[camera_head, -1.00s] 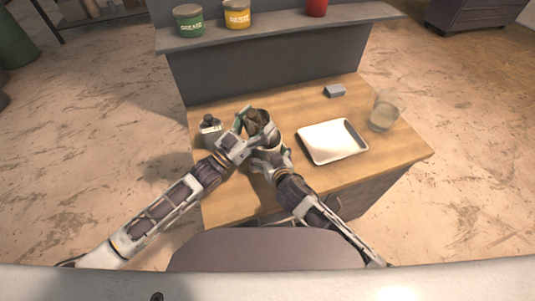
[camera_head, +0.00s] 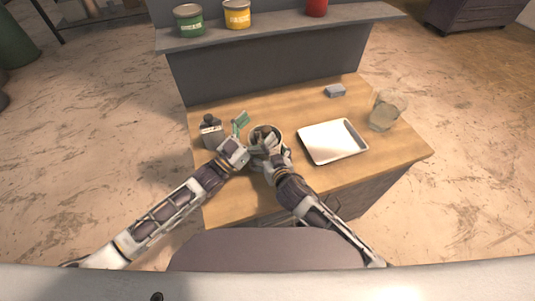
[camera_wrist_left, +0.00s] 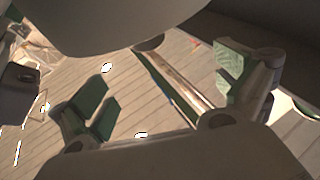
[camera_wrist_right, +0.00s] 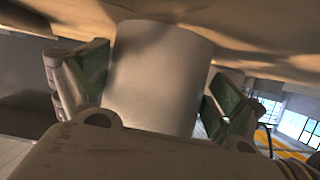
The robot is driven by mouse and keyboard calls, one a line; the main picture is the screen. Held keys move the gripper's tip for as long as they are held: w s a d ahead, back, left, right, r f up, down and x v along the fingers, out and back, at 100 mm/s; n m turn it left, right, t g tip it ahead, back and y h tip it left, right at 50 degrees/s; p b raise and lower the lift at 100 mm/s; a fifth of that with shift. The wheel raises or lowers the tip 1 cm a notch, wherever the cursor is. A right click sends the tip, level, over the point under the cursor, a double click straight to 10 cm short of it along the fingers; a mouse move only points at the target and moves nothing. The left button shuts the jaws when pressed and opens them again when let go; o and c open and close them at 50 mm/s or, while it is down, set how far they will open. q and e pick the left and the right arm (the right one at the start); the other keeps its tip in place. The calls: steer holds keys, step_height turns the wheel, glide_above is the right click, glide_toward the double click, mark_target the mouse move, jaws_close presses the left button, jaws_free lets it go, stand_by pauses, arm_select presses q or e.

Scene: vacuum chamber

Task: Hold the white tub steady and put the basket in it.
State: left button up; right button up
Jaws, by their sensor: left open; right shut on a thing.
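The white tub (camera_head: 278,130) stands on the wooden bench, with its pale rim around a dark brown thing that looks like the basket (camera_head: 262,132). My right gripper (camera_head: 268,148) is shut on the tub from the near side. In the right wrist view the tub's pale grey wall (camera_wrist_right: 160,75) fills the space between the green-padded fingers. My left gripper (camera_head: 243,132) is open just left of the tub, its green pads apart. In the left wrist view a large pale rounded surface, probably the tub (camera_wrist_left: 120,20), covers the top. The basket's lower part is hidden.
A small grey bottle with a dark top (camera_head: 211,132) stands close left of my left gripper. Cans (camera_head: 188,20) stand on the back shelf.

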arm_select(q)
steer(key=shift+f, duration=0.1)
steer(key=v, duration=1.2)
stand_by(0.5)
stand_by(0.6)
arm_select(e)
steer(key=o, duration=0.7)
steer(key=shift+v, duration=6)
